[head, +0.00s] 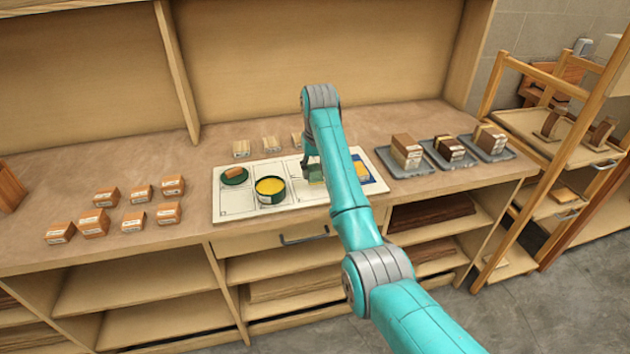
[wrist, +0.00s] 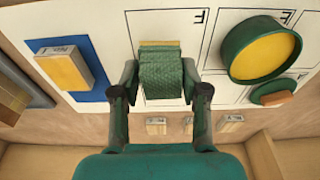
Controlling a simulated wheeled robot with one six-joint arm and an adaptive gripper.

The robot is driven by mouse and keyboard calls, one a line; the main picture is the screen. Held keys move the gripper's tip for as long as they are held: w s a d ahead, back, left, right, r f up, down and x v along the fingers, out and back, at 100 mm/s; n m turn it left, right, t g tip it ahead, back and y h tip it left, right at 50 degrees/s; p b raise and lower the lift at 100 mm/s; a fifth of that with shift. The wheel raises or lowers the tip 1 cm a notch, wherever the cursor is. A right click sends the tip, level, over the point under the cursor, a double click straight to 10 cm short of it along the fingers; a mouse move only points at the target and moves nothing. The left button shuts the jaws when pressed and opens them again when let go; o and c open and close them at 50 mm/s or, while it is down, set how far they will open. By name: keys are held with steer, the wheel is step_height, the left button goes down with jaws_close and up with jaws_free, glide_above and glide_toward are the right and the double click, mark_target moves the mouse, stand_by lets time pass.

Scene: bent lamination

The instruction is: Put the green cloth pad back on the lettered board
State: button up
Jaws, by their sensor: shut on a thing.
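In the wrist view, the green cloth pad (wrist: 162,82) is a textured green piece with a yellow-tan strip along its far edge. My gripper (wrist: 161,76) is shut on it, one finger on each side. The white lettered board (wrist: 120,30) lies beneath it; I cannot tell whether the pad touches the board. In the head view, the board (head: 228,205) lies on the bench, and my gripper (head: 312,166) is over its right half, partly hidden by my arm. A green patch of the pad (head: 315,174) shows there.
On the board are a green tin with yellow contents (head: 270,188), a green disc with a wooden block (head: 234,176), and a blue sheet with a yellow block (wrist: 65,68). Several wooden blocks (head: 133,220) stand left; grey trays with blocks (head: 405,160) stand right. Small blocks line the back.

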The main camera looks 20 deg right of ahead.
mark_target(315, 180)
steer(key=shift+f, duration=1.95)
steer(key=o, duration=1)
steer(key=shift+f, duration=0.1)
